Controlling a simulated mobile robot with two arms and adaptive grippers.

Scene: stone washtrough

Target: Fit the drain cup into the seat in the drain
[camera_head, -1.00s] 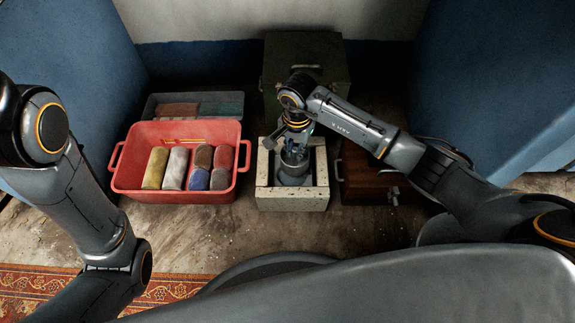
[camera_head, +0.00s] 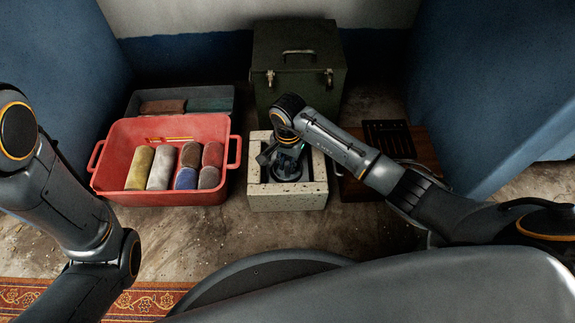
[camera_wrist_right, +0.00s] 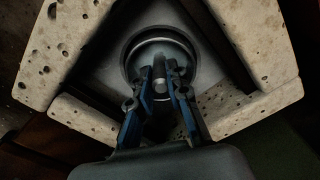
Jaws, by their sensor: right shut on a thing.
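The pale speckled stone trough (camera_head: 262,200) stands on the floor in the middle of the head view, with a dark basin inside. My right gripper (camera_head: 287,166) reaches down into the basin. In the right wrist view its blue-sided fingers (camera_wrist_right: 164,80) are shut on the middle of the drain cup, a round metal cup (camera_wrist_right: 158,47). The cup lies within the round dark drain opening (camera_wrist_right: 131,47) in the basin floor. The fingers hide its near side, and I cannot tell how deep it sits. My left arm shows at the left, but its gripper is out of view.
A red tub (camera_head: 165,198) with several rolled cloths stands left of the trough, with a grey tray (camera_head: 215,100) behind it. A dark green chest (camera_head: 298,62) stands behind the trough. A brown wooden case (camera_head: 428,150) lies to the right. Floor in front is clear.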

